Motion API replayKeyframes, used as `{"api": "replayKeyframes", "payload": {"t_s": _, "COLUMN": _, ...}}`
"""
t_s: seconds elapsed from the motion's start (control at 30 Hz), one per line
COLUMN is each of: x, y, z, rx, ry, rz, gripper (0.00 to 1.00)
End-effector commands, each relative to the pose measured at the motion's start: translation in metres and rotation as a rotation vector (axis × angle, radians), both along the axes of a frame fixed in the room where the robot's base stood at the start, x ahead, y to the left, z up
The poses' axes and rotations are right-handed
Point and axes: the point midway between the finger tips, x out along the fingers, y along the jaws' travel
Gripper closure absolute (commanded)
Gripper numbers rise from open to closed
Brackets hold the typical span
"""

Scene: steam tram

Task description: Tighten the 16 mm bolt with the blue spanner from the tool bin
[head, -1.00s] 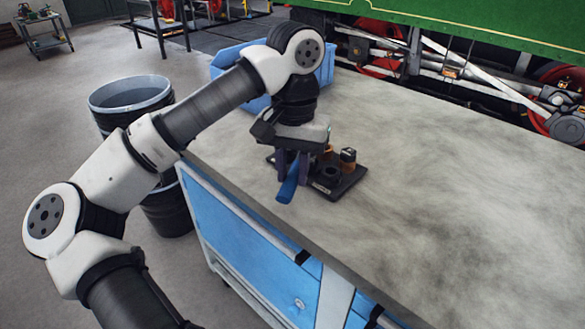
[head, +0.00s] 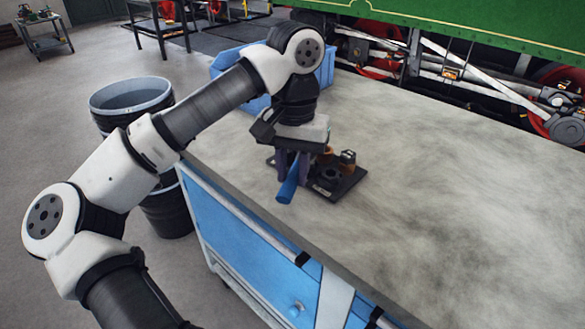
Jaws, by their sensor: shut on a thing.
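My gripper (head: 290,168) is shut on the blue spanner (head: 288,188), whose handle sticks out toward the bench's front edge. The spanner's head is hidden behind the fingers. My gripper is over the left part of a dark plate (head: 350,184) on the bench. I cannot tell which is the 16 mm bolt, or whether the spanner touches one. The blue tool bin (head: 325,68) stands behind my arm, partly hidden; its inside does not show.
The grey bench top (head: 440,190) is clear to the right of the plate. Black bins (head: 130,95) stand on the floor left of the bench. The green tram (head: 480,22) with its wheels and rods is behind the bench.

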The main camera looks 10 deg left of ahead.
Motion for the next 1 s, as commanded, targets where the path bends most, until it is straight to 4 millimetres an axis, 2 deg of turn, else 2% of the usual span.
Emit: {"api": "replayKeyframes", "payload": {"t_s": 1.0, "x": 0.000, "y": 0.000, "z": 0.015, "rx": 0.000, "ry": -0.001, "rz": 0.000, "gripper": 1.00}}
